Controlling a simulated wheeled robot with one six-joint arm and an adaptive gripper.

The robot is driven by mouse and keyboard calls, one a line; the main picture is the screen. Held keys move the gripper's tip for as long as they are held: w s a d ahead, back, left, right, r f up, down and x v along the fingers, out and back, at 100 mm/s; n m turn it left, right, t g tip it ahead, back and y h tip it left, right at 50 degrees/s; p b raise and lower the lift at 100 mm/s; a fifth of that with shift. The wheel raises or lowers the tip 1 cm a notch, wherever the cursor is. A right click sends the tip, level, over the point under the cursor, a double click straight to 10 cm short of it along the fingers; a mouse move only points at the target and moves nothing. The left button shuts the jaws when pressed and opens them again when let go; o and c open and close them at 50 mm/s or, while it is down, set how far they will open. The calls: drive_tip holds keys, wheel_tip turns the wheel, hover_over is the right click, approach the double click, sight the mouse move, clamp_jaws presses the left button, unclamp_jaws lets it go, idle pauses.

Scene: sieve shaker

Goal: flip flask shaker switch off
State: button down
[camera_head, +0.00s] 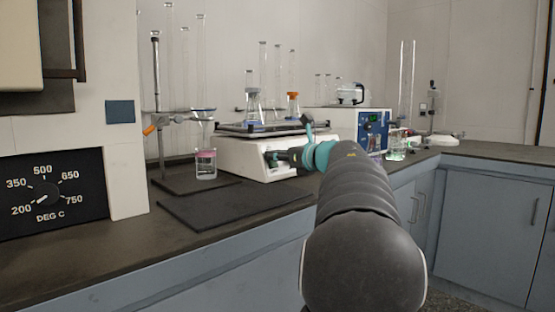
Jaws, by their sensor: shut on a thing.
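The flask shaker (240,155) is a white box on the bench with a dark platform (272,127) on top, holding a clear flask (253,106) and an orange-topped flask (293,106). My arm reaches in from the lower right. My gripper (272,158), dark and small in the picture, is at the right part of the shaker's front panel. It is shut on the switch there. The switch itself is hidden by the gripper, so its on or off position cannot be told.
A beaker with pink liquid (206,166) stands left of the shaker, by a clamp stand (157,100). A dark mat (225,205) lies empty in front. A blue-panelled instrument (372,125) stands behind my arm at right. A furnace dial (48,195) is at far left.

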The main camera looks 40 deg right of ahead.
drive_tip(key=c, duration=0.9)
unclamp_jaws()
drive_tip(key=s, duration=0.8)
drive_tip(key=s+d+r, duration=0.1)
drive_tip(key=s, duration=0.3)
drive_tip(key=shift+r, duration=0.1)
drive_tip(key=shift+w+r, duration=0.1)
